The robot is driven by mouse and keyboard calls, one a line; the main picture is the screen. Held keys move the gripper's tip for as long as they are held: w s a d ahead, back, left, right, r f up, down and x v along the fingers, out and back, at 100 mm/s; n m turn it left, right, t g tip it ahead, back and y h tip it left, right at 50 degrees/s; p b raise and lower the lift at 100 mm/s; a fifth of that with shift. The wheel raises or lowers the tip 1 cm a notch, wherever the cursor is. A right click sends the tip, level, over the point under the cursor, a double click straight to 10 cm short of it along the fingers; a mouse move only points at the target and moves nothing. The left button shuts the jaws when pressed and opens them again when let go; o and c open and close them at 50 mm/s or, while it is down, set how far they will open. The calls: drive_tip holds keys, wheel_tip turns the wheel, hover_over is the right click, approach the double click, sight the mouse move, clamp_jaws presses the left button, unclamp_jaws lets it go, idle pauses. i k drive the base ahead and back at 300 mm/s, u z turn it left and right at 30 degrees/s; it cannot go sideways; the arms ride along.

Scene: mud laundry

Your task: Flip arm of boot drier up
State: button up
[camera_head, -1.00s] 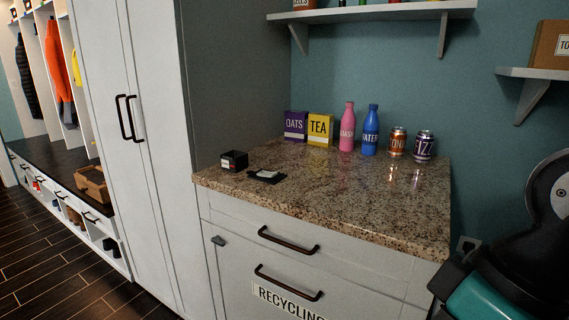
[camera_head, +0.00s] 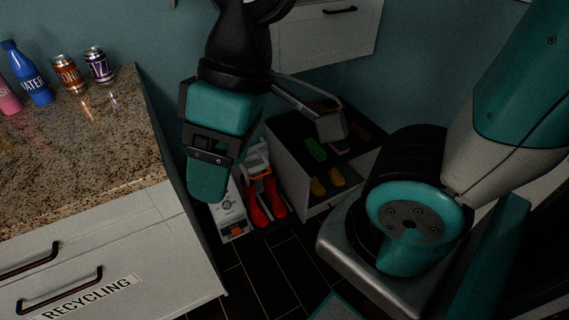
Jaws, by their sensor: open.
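The boot drier (camera_head: 229,216) is a white unit with a dial, standing on the dark floor beside the granite counter. A pair of red boots (camera_head: 257,206) stands at its right. A white part with an orange piece (camera_head: 260,147) shows above the boots; I cannot tell whether it is the drier's arm, or its pose. My gripper (camera_head: 207,184), with teal fingers, hangs in front of and above the drier in the picture and hides part of it. It is open, and nothing shows between its fingers.
The granite counter (camera_head: 95,140) with its recycling drawer stands at left, with bottles and cans at its back. A low dark-topped cabinet (camera_head: 285,150) with colourful shoes is right of the boots. A white wall cabinet (camera_head: 325,38) hangs above. Dark floor is free in front.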

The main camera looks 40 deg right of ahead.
sight(257, 148)
drive_tip(key=z, duration=0.75)
drive_tip(key=k, duration=1.3)
drive_tip(key=z, duration=0.6)
drive_tip(key=i, duration=1.45)
drive_tip(key=u, duration=0.55)
